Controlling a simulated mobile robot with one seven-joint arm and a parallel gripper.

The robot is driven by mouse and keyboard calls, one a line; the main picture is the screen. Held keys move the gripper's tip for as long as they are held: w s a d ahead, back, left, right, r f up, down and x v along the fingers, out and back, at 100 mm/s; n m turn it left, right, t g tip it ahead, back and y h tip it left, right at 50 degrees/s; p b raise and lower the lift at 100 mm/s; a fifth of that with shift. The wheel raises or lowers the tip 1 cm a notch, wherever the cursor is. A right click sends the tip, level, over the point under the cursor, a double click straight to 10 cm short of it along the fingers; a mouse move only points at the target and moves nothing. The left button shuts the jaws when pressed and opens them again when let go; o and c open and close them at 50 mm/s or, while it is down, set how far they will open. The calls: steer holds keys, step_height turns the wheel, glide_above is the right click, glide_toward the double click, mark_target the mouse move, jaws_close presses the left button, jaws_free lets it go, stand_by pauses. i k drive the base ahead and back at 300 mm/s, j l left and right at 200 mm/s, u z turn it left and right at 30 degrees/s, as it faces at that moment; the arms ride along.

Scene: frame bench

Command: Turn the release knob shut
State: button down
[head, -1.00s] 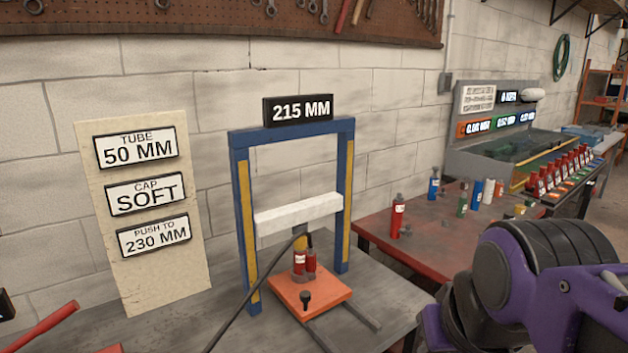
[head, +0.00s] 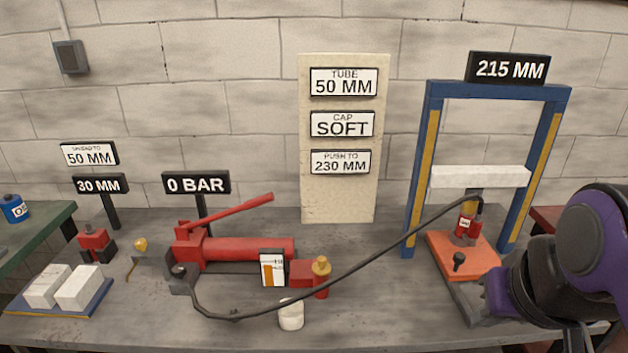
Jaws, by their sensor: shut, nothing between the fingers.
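The red hand pump (head: 245,250) lies on the grey bench, with its red lever (head: 232,215) slanting up to the right. A brass knob (head: 321,267) sits on top of a red block at the pump's right end. A yellow knob (head: 140,245) stands at the pump's left end. I cannot tell which is the release knob, nor whether it is turned open or shut. The sign above the pump (head: 196,183) reads 0 BAR. My arm shows at the right edge, in front of the press, but my gripper is not in view.
A black hose (head: 370,265) runs from the pump's left end across the bench to the blue press frame (head: 412,170). A white cup (head: 291,314) stands in front of the pump. A blue tray (head: 90,303) with white blocks lies at the left.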

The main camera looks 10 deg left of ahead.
mark_target(179, 271)
steer(key=u, duration=1.35)
steer(key=i+j, duration=0.15)
steer(key=j, duration=0.15)
steer(key=i+j+z, duration=0.1)
steer(key=i+j, duration=0.1)
steer(key=j, duration=0.1)
